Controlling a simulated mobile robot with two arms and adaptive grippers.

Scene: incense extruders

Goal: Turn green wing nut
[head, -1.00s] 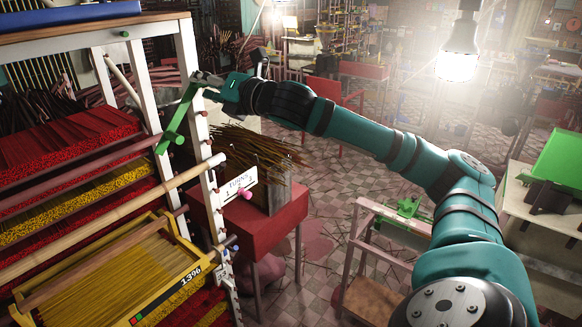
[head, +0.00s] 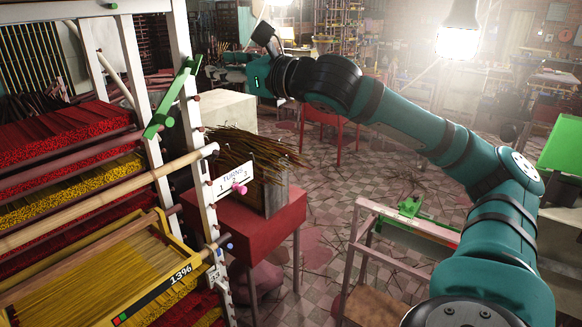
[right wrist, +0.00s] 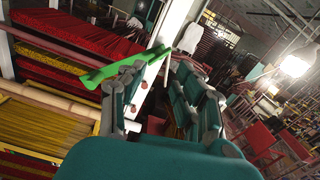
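The green wing nut (head: 172,98) is a long green bar on the white front post of the rack in the head view. It slants, upper end to the right. My right gripper (head: 212,70) is beyond and to the right of the bar's upper end in the head view. The right wrist view shows its fingers (right wrist: 158,95) spread with a gap between them and nothing held. My left gripper is not in view.
The rack (head: 200,185) holds red and yellow incense bundles. A "TURNS 1 2 3" sign (head: 232,180) with a pink peg is beside the post. A red table (head: 262,225) carries a box of brown sticks (head: 250,155).

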